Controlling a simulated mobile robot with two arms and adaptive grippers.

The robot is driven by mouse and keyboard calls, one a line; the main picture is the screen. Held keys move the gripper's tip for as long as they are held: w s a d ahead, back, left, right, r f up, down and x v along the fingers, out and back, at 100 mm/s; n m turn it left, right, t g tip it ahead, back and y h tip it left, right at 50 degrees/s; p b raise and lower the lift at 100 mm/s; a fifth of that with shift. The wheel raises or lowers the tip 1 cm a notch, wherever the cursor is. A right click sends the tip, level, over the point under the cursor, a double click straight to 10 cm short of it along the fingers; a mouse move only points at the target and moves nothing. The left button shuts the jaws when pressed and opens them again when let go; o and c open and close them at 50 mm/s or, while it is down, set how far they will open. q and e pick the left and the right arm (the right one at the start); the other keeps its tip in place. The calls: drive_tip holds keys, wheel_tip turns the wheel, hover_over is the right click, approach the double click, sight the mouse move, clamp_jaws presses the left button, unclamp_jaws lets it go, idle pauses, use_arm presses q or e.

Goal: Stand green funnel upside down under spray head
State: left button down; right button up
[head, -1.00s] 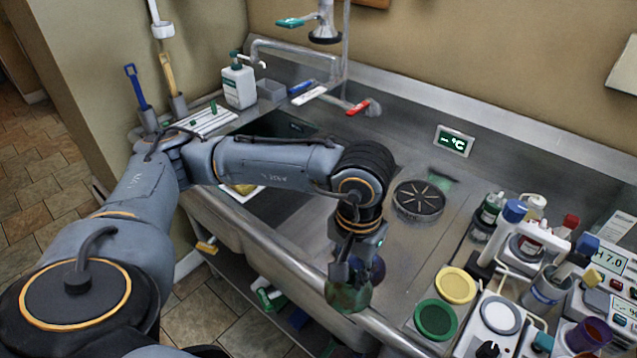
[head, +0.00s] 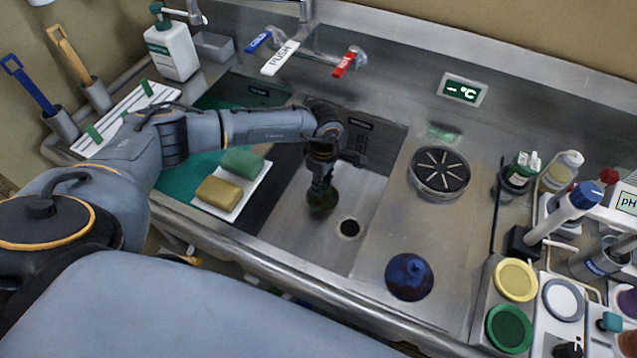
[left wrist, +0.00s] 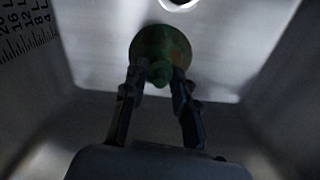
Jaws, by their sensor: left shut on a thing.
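The green funnel (head: 322,200) is down in the right-hand sink basin (head: 375,187), below my left gripper (head: 321,181). In the left wrist view, my left gripper (left wrist: 160,88) is shut on the narrow spout of the green funnel (left wrist: 160,45). Its wide mouth faces away from the gripper, down toward the basin floor. I cannot tell whether the rim touches the floor. The basin drain (head: 349,228) is close to the funnel, to its right and nearer the front in the head view. The spray head is not clearly in view now. My right gripper is out of view.
A blue funnel (head: 409,277) stands mouth down on the right drainboard. A round black slotted grate (head: 440,172) is behind it. A white tray with two sponges (head: 233,177) sits left of the basin. Taps with a PUSH lever (head: 280,58) are at the back. Bottles and lids crowd the right.

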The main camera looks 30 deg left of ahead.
use_arm(q)
drive_tip(key=shift+w+a+f+n, duration=0.1)
drive_tip(key=shift+a+f+n, duration=0.2)
drive_tip(key=shift+f, duration=0.25)
drive_tip(key=shift+w+a+f+n, duration=0.1)
drive_tip(key=shift+a+f+n, duration=0.2)
drive_tip(key=shift+f, duration=0.25)
drive_tip(key=shift+a+f, duration=0.1)
drive_tip(key=shift+f, duration=0.15)
drive_tip(key=shift+f+b, duration=1.35)
drive_tip(key=shift+f, duration=0.5)
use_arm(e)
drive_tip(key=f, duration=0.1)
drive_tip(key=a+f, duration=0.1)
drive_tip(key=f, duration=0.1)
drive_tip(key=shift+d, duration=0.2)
use_arm(q)
drive_tip(key=shift+b, duration=0.35)
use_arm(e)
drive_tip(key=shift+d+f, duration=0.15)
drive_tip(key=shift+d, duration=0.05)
use_arm(q)
drive_tip(key=shift+f+b, duration=0.4)
drive_tip(key=shift+b, duration=0.05)
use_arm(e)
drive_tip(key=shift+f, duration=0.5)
